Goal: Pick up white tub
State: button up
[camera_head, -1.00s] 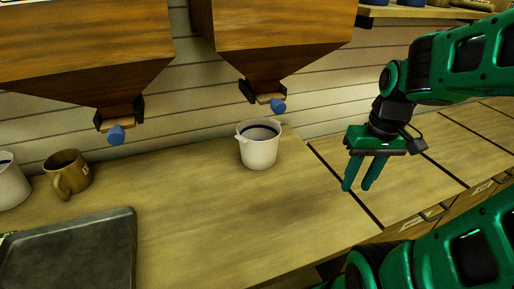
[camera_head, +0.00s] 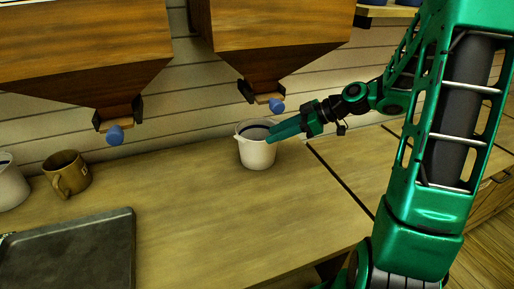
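The white tub (camera_head: 257,153) stands upright on the wooden counter below the right hopper. Its inside looks dark near the rim. My gripper (camera_head: 271,137) reaches in from the right, with its green fingers at the tub's upper right rim. The fingers overlap the tub in the picture; I cannot tell whether they touch it. They are seen nearly edge-on, so the gap between them is hidden.
A brown mug (camera_head: 66,174) and another white container (camera_head: 10,184) stand at the left. A dark tray (camera_head: 75,255) lies at the front left. Two wooden hoppers with blue knobs (camera_head: 277,105) hang above the counter. The counter's middle is clear.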

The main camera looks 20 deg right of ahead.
aim_at(248, 146)
jog(key=x, duration=0.9)
jog(key=shift+w+a+f, duration=0.15)
jog(key=shift+f, duration=0.15)
grip_shut()
dwell(1.1)
